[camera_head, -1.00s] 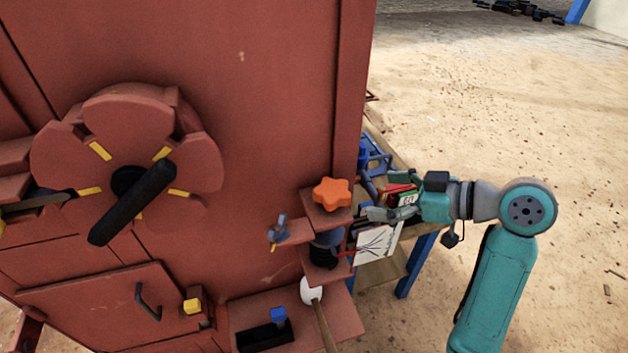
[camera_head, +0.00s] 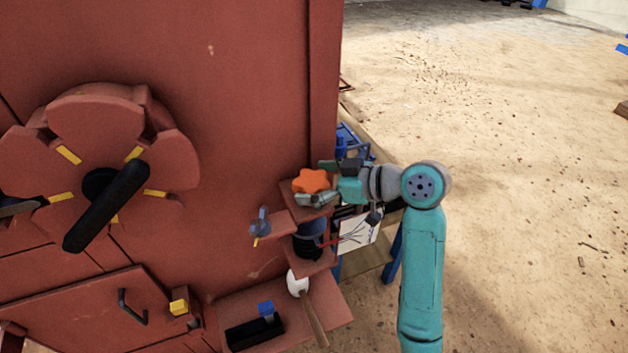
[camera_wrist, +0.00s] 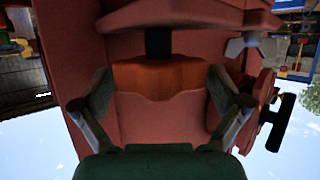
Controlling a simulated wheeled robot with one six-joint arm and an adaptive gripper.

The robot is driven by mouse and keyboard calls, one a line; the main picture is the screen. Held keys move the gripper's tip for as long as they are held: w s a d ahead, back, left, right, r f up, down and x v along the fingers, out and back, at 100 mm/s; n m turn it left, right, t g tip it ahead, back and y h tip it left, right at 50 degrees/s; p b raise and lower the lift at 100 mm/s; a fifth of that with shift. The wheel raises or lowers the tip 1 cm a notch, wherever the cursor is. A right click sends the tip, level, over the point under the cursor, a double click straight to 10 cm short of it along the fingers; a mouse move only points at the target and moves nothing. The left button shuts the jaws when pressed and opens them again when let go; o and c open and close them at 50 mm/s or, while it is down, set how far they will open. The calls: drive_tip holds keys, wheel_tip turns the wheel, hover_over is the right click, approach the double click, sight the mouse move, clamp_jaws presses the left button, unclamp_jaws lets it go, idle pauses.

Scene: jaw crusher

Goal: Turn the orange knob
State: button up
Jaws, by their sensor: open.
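The orange knob (camera_head: 311,180) is star-shaped and sits on top of a small red bracket (camera_head: 293,205) on the right side of the red machine. My gripper (camera_head: 318,188) reaches in from the right, with one finger on the near side of the knob and the other toward its far side. In the wrist view the knob (camera_wrist: 160,75) lies ahead, between the two open fingers of my gripper (camera_wrist: 160,100). The fingers stand apart; I cannot tell whether either touches the knob.
A large wheel with a black handle (camera_head: 105,205) is on the machine's left. A grey-blue small knob (camera_head: 261,222) sits left of the bracket. Below is a ledge with a white-headed tool (camera_head: 298,284) and a blue switch (camera_head: 267,311). A table stands behind my arm.

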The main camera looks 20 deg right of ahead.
drive_tip(key=c, duration=1.2)
drive_tip(key=shift+o, duration=0.2)
drive_tip(key=shift+m+h, duration=0.3)
drive_tip(key=m+t+h, duration=0.1)
drive_tip(key=m+h, duration=0.1)
drive_tip(key=m+t+h, duration=0.1)
drive_tip(key=m+h, duration=0.1)
drive_tip(key=shift+s+a+t+h, duration=0.1)
drive_tip(key=shift+a+t+h, duration=0.1)
drive_tip(key=shift+t+h, duration=0.15)
drive_tip(key=m+h, duration=0.4)
drive_tip(key=h, duration=0.1)
drive_tip(key=shift+a+r+m+t, duration=0.1)
drive_tip(key=shift+m+t, duration=0.2)
drive_tip(key=shift+t, duration=0.05)
drive_tip(key=m+g+h, duration=0.1)
drive_tip(key=m+h, duration=0.3)
drive_tip(key=h, duration=0.1)
drive_tip(key=shift+m, duration=0.3)
drive_tip(key=shift+m+g+h, duration=1.6)
drive_tip(key=shift+m+h, duration=0.15)
drive_tip(key=shift+m, duration=0.15)
